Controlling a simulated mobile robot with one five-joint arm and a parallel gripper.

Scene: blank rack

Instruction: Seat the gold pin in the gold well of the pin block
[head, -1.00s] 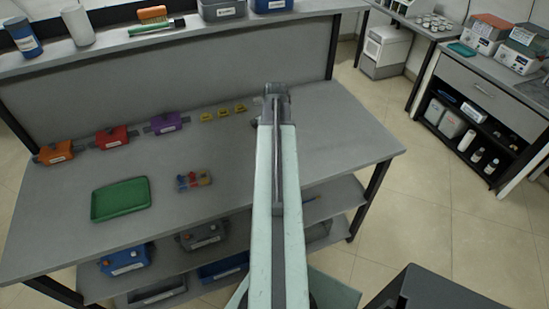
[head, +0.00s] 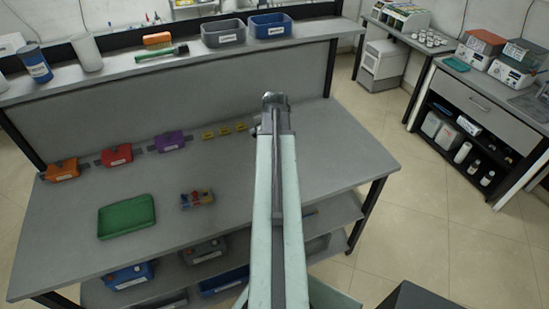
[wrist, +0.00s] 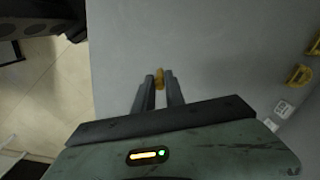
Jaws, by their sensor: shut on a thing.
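In the wrist view, my gripper (wrist: 159,84) is shut on a small gold pin (wrist: 160,76). The pin shows between the fingertips, over plain grey bench surface. In the head view, my own arm hides the fingers and the pin. A small block (head: 197,200) with blue, red and yellow parts sits on the bench, right of the green tray, and looks like the pin block. Its gold well is too small to make out. My arm's end is right of this block and farther back, apart from it.
The green tray (head: 126,218) lies on the bench (head: 330,150). Orange (head: 61,170), red (head: 116,155) and purple (head: 170,141) fixtures and several small yellow pieces (head: 224,131) line the back. The right part of the bench is clear.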

